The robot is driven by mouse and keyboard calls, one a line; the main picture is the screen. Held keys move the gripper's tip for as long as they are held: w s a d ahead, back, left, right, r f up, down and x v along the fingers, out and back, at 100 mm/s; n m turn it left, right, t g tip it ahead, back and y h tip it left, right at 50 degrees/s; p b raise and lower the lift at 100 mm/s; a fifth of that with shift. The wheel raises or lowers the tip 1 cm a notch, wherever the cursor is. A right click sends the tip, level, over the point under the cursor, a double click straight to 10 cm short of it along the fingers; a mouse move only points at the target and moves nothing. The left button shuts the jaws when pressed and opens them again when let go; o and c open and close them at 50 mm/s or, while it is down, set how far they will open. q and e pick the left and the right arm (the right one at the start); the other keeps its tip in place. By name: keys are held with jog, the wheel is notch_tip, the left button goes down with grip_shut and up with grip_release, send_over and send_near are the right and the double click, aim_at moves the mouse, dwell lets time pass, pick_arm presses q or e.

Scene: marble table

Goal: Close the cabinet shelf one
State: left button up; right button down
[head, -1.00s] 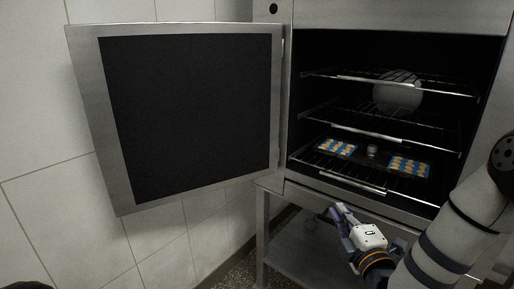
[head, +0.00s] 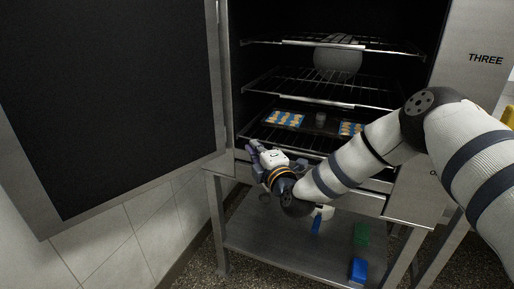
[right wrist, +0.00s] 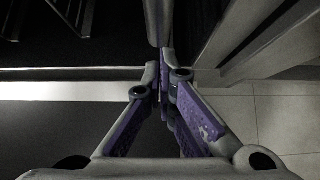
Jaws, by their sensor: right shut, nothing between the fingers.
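The steel cabinet (head: 228,60) stands open, with a dark interior. Its door (head: 110,100), a steel frame around a black panel, is swung wide to the left and runs out of the head view. My right gripper (head: 254,148) is at the lower left corner of the cabinet opening, near the door's hinge side. It is shut and empty; its purple-lined fingers also meet in the right wrist view (right wrist: 165,82). I cannot tell whether it touches the cabinet. My left gripper is out of view.
Inside, wire racks (head: 320,88) hold a round pale object (head: 338,60) and blue-and-tan packs (head: 285,118). My right arm crosses the opening's lower right. On the lower shelf (head: 270,238) lie a green item (head: 361,234) and a blue item (head: 358,270). A tiled wall borders the left.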

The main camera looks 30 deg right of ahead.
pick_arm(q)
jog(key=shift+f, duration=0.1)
pick_arm(e)
jog(key=shift+w+d, duration=0.55)
